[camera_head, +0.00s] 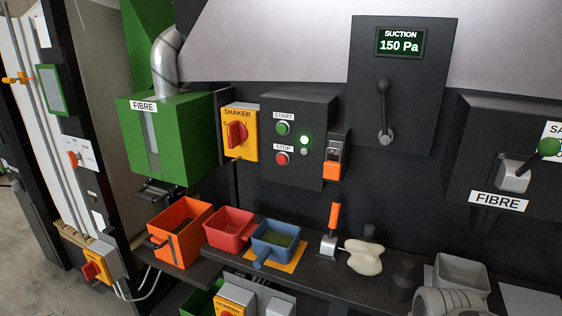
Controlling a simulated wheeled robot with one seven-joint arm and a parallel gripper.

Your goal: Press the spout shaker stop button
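The red stop button (282,160) sits under a white STOP label on the dark control box (313,170) in the middle of the head view. The green start button (283,128) is above it, under a START label. A lit green lamp (304,140) is to the right of the buttons, with a small unlit round part just below it. I cannot make out my gripper in the head view. A light grey rounded part at the bottom right edge may be my arm. Nothing covers the stop button.
A yellow SHAKER switch (239,132) with a red knob is left of the box. An orange-and-grey latch (333,158) is to its right. Below, a dark shelf holds an orange bin (180,231), a red bin (229,228), a blue scoop (276,240) and an orange-handled tool (333,222).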

